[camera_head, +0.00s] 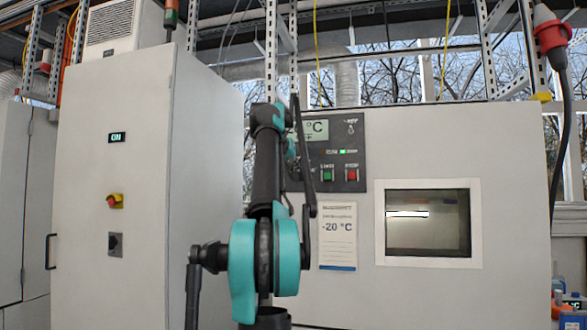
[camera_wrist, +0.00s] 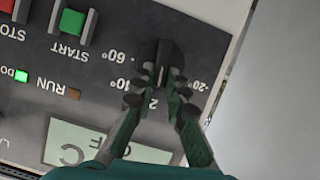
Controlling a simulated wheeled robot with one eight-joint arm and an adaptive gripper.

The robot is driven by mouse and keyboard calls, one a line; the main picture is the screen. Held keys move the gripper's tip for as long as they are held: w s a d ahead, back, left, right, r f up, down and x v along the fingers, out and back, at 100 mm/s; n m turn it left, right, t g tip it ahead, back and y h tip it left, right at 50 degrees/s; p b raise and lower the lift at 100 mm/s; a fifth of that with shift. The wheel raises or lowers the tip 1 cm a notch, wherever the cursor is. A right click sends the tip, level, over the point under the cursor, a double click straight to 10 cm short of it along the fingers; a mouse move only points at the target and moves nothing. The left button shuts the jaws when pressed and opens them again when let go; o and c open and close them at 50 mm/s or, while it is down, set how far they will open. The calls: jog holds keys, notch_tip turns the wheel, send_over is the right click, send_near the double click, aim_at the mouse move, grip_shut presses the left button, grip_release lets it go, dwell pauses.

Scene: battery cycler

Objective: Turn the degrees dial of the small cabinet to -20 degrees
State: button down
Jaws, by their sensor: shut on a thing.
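The small cabinet (camera_head: 440,150) stands at the right in the head view, with a dark control panel (camera_head: 350,155) at its upper left. My arm hides the degrees dial there. In the wrist view the panel is upside down and the black dial (camera_wrist: 158,52) shows at the top middle. My gripper (camera_wrist: 163,76) is shut on the dial, one finger on each side of its grip. Marks for 60°, 10° and -20° surround the dial; -20° is to its right. The fingers partly cover another mark. I cannot tell which mark the dial points to.
The green START button (camera_wrist: 72,22), a red STOP button and the display (camera_wrist: 90,145) are near my fingers. A -20 °C card (camera_head: 338,235) and a window (camera_head: 428,222) are on the cabinet front. A tall cabinet (camera_head: 110,230) stands left.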

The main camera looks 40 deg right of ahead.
jog(key=shift+w+a+f+n+g+h, duration=0.35)
jog(key=shift+n+h, duration=0.6)
jog(key=shift+n, duration=0.8)
jog(key=shift+w+a+f+n+g+h, duration=0.25)
jog(key=shift+n+g+h, duration=0.5)
jog(key=shift+n, duration=1.05)
jog(key=shift+w+a+f+n+g+h, duration=0.15)
jog(key=shift+f+n+g+h, duration=0.2)
jog(key=shift+n+h, duration=1.1)
jog(key=shift+d+n+y, duration=0.1)
jog(key=shift+n+y, duration=0.15)
jog(key=shift+n, duration=0.15)
jog(key=c, duration=1.5)
grip_release()
jog(key=shift+c, duration=0.2)
